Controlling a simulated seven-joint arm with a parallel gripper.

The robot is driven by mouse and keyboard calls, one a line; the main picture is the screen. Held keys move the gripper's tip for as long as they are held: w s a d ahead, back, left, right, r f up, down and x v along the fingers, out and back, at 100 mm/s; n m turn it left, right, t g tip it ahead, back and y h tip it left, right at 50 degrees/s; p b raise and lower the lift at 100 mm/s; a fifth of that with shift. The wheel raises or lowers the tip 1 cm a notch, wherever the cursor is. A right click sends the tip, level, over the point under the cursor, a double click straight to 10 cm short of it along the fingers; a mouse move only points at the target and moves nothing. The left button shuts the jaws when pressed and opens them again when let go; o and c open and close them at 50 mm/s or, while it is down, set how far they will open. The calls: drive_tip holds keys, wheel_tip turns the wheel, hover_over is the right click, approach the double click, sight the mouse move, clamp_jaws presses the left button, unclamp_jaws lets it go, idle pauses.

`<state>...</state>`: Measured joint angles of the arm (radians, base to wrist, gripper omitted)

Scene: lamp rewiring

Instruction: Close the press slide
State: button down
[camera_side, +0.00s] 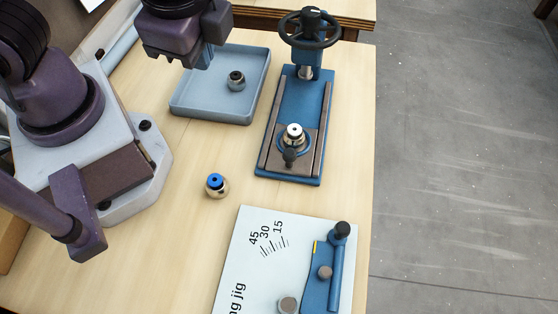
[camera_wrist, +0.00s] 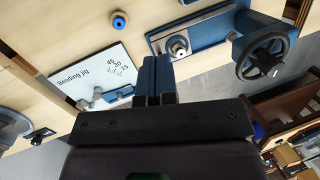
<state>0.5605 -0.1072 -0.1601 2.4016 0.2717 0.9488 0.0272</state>
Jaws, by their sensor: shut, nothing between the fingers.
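The press (camera_side: 306,95) has a blue base with two dark rails and a black handwheel (camera_side: 310,28) on a column at its back end. Its slide (camera_side: 310,150) sits at the front end of the rails, out from under the column. The press also shows in the wrist view (camera_wrist: 209,31), at upper right. My gripper (camera_side: 203,62) is shut and empty, above the back of the grey tray and left of the press. Its fingers (camera_wrist: 155,75) show together in the wrist view.
The grey-blue tray (camera_side: 186,107) holds a dark-topped fitting (camera_side: 236,81). A blue-topped fitting (camera_side: 216,186) stands on the table left of the press. The bending jig (camera_side: 250,262) lies in front. The table's right edge is close beside the press.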

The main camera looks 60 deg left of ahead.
drive_tip(key=s+d+f+m+t+y, duration=0.35)
drive_tip(key=s+d+f+m, duration=0.25)
drive_tip(key=d+f+m, duration=0.7)
drive_tip(key=m+t+h, duration=0.2)
drive_tip(key=m+t, duration=0.2)
drive_tip(key=m, duration=0.3)
approach(285, 162)
drive_tip(key=f, duration=0.2)
drive_tip(key=w+f, duration=0.1)
drive_tip(key=f, duration=0.1)
drive_tip(key=shift+a+f, duration=0.2)
drive_tip(key=shift+f, duration=0.1)
drive_tip(key=shift+w+a+r, duration=0.1)
drive_tip(key=shift+w+a, duration=0.15)
drive_tip(key=shift+w, duration=0.35)
drive_tip(key=shift+w+a+r, duration=0.1)
drive_tip(key=shift+w+a, duration=0.15)
drive_tip(key=shift+w, duration=0.3)
drive_tip(key=shift+w+a, duration=0.3)
drive_tip(key=shift+w, duration=0.25)
